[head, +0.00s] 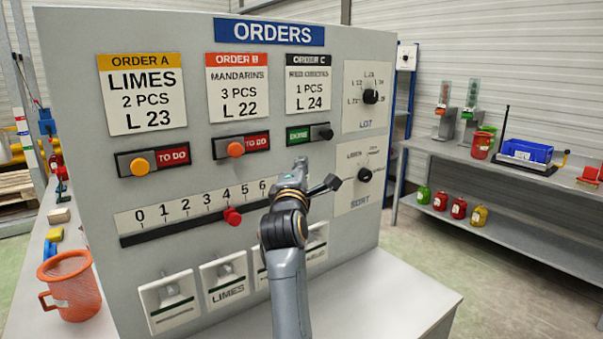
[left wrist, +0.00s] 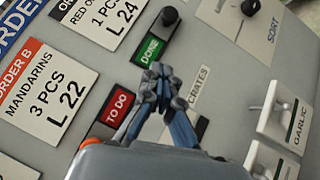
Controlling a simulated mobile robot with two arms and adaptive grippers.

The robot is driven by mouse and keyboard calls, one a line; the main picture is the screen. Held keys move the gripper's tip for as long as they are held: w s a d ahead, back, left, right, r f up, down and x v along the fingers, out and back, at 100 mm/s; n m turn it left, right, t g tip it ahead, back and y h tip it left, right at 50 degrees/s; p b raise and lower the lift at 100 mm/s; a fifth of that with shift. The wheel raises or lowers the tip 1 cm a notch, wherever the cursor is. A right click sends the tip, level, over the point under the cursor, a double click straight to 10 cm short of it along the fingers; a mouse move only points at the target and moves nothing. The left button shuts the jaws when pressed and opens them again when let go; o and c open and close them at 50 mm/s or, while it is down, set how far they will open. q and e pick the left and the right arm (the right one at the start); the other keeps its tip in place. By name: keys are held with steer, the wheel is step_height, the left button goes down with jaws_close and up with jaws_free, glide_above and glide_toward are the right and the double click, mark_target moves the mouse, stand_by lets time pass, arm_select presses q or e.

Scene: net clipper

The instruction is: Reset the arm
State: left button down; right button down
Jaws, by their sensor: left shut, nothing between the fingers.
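My left gripper (head: 301,166) is shut and empty in front of the grey orders panel (head: 70,50), just below the order C slider (head: 298,134), which shows green DONE with its black knob at the right. In the left wrist view, the closed fingertips (left wrist: 160,72) are between that slider and the red TO DO of order B. Whether they touch the panel I cannot tell. The order A slider (head: 153,161) and order B slider (head: 240,146) show TO DO, with orange knobs at the left. My right gripper is not in view.
The red knob (head: 232,217) on the number scale is near 4. The LOT dial (head: 370,96) and SORT dial (head: 364,175) are at the right. Toggle switches (head: 170,291) line the bottom. An orange mug (head: 68,285) stands at left; a shelf (head: 500,167) stands at right.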

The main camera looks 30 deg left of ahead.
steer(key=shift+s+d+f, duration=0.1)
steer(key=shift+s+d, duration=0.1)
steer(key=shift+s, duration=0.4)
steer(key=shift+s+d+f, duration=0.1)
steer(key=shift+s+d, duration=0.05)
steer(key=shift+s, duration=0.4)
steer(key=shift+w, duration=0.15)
